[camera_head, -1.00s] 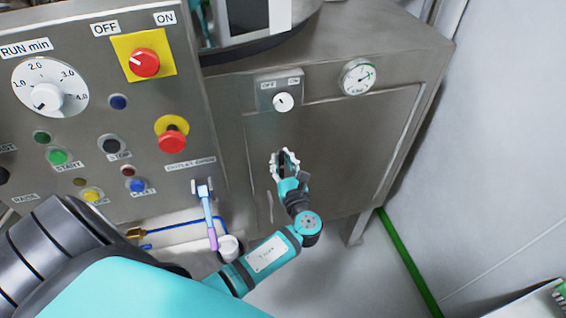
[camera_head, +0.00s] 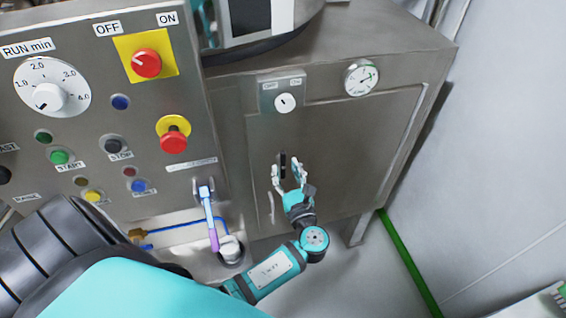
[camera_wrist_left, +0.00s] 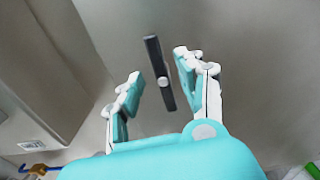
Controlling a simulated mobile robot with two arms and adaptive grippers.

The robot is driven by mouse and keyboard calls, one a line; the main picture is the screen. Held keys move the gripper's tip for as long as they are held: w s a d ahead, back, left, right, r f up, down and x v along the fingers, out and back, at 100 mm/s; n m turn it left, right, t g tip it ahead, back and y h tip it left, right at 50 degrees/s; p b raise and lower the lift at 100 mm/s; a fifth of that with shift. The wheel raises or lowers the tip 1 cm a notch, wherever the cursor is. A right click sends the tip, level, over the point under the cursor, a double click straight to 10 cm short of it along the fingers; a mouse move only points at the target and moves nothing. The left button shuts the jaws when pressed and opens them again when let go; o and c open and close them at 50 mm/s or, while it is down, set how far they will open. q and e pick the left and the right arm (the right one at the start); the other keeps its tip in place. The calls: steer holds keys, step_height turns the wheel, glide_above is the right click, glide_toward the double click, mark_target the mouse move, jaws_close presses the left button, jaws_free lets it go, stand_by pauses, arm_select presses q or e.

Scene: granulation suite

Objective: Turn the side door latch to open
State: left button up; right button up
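The side door latch is a dark, narrow bar with a pale round pivot in its middle, on the grey metal side door. The latch (camera_head: 283,160) stands about upright in the head view, its lower part close to the fingers. In the left wrist view the whole latch (camera_wrist_left: 153,55) shows, slightly tilted, between the two fingers. My left gripper (camera_head: 288,172) is open in front of the door; its spread fingers (camera_wrist_left: 157,68) hold nothing. I cannot tell the exact gap between fingertips and door. My right gripper is not in view.
Above the side door (camera_head: 350,140) are a white OFF/ON knob (camera_head: 285,103) and a round gauge (camera_head: 361,77). A control panel (camera_head: 70,135) with buttons stands left. A blue-and-purple outlet lever (camera_head: 209,217) hangs lower left of my gripper. Floor to the right is clear.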

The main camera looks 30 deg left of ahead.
arm_select(q)
steer(key=v, duration=0.8)
steer(key=shift+s, duration=0.25)
steer(key=shift+d, duration=0.15)
steer(key=s+f+n+g+h, duration=0.2)
steer(key=s+f+h, duration=0.15)
steer(key=f, duration=0.75)
steer(key=s+f+n+g+h, duration=0.2)
steer(key=s+f, duration=0.2)
steer(key=f, duration=0.7)
steer(key=s+f+n+g+h, duration=0.2)
steer(key=s+f+h, duration=0.15)
steer(key=f, duration=0.75)
steer(key=s+f+n+g+h, duration=0.1)
steer(key=s+f+n, duration=0.4)
steer(key=s, duration=0.3)
steer(key=s+f+n+g+h, duration=0.2)
steer(key=s+f+n, duration=0.2)
steer(key=s, duration=0.5)
steer(key=s+f+n+g+h+b, duration=0.1)
steer(key=s+f+n, duration=0.4)
steer(key=s+n, duration=0.3)
steer(key=shift+s+f+n+g+h, duration=0.2)
steer(key=shift+f+n+g+h, duration=0.1)
steer(key=shift+h, duration=0.1)
steer(key=shift+c, duration=0.5)
